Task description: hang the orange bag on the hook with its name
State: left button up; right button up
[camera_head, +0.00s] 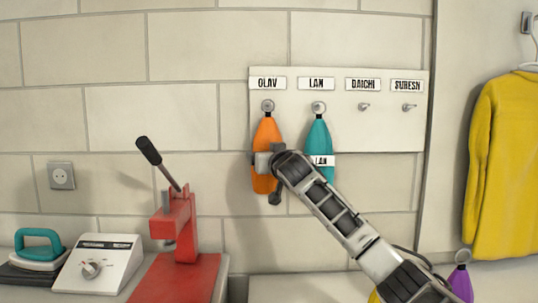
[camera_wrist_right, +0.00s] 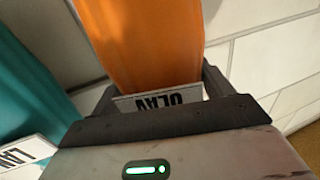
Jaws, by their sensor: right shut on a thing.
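The orange bag (camera_head: 266,132) hangs upright against the board, its top at the hook (camera_head: 268,106) under the OLAV sign (camera_head: 267,84). Its loop appears to be at that hook, but I cannot tell whether it is fully around it. In the right wrist view the orange bag (camera_wrist_right: 140,40) carries a label (camera_wrist_right: 160,100) reading OLAV, seen upside down. My right gripper (camera_head: 266,161) is shut on the bag around its label, with a finger on each side. My left gripper is not in view.
A teal bag (camera_head: 319,137) labelled LAN hangs close to the right. The DAICHI hook (camera_head: 364,106) and SURESH hook (camera_head: 409,107) are empty. A red lever press (camera_head: 180,225) stands lower left. A purple bag (camera_head: 461,280) is at the lower right, below a yellow sweater (camera_head: 505,160).

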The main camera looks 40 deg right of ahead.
jog(key=shift+d+r, duration=0.2)
jog(key=o, duration=1.3)
jog(key=shift+r, duration=0.1)
jog(key=shift+c, duration=0.2)
jog(key=shift+r, duration=0.1)
jog(key=shift+s, duration=0.1)
pick_arm(q)
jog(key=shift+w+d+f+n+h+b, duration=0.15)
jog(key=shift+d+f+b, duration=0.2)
jog(key=shift+b, duration=0.85)
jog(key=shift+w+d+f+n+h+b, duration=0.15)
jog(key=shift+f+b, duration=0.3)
jog(key=shift+b, duration=0.75)
pick_arm(e)
jog(key=a+v, duration=0.1)
jog(key=v, duration=1.5)
jog(key=shift+w+f, duration=0.2)
jog(key=shift+f, duration=0.2)
